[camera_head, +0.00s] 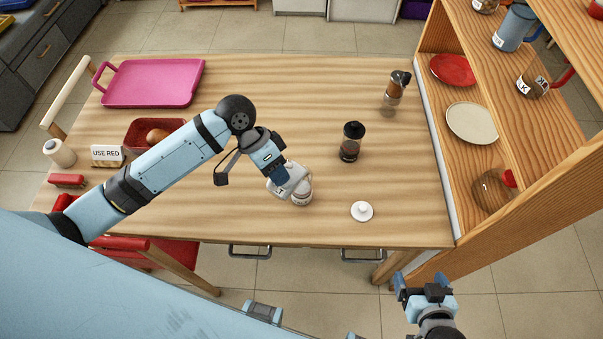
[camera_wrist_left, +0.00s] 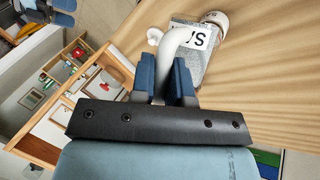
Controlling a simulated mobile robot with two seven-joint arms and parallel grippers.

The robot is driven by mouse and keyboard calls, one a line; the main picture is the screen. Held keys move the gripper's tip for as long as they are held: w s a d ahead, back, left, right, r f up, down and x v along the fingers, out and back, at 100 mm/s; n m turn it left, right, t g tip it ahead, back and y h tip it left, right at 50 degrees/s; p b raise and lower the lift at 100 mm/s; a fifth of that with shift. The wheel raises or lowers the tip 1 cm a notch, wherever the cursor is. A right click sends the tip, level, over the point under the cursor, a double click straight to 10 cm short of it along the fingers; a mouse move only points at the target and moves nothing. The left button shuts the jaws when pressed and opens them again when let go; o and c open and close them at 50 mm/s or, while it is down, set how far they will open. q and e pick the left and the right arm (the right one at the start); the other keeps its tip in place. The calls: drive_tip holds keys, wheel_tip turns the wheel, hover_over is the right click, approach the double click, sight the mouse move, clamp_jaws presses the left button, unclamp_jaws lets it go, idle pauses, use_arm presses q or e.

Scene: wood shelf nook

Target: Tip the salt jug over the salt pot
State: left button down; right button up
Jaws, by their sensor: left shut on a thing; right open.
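The salt jug (camera_head: 287,184) is a pale, label-bearing jug with a white handle, tilted over the table. My left gripper (camera_wrist_left: 165,88) is shut on its handle; in the left wrist view the jug body (camera_wrist_left: 190,68) shows a label with part of a word. The salt pot (camera_head: 302,194) is a small round jar on the table, just right of and below the jug's end. The jug and my gripper partly hide it. Whether salt is flowing cannot be seen. My right gripper (camera_head: 425,285) is open and empty, off the table's front edge.
A white lid (camera_head: 362,211) lies right of the pot. A pink tray (camera_head: 155,82), a red bin (camera_head: 150,138) and a sign (camera_head: 107,155) are left. A wood shelf (camera_head: 450,190) borders the right.

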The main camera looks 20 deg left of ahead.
use_arm(q)
drive_tip(key=shift+w+d+g, duration=0.15)
drive_tip(key=shift+w+g, duration=0.1)
drive_tip(key=shift+g, duration=0.15)
use_arm(e)
drive_tip(key=shift+f, duration=0.2)
idle(1.1)
use_arm(q)
drive_tip(key=shift+w+d+r+n+g+y, duration=0.1)
drive_tip(key=shift+w+r+n+g+y, duration=0.2)
drive_tip(key=shift+g, duration=0.1)
idle(2.0)
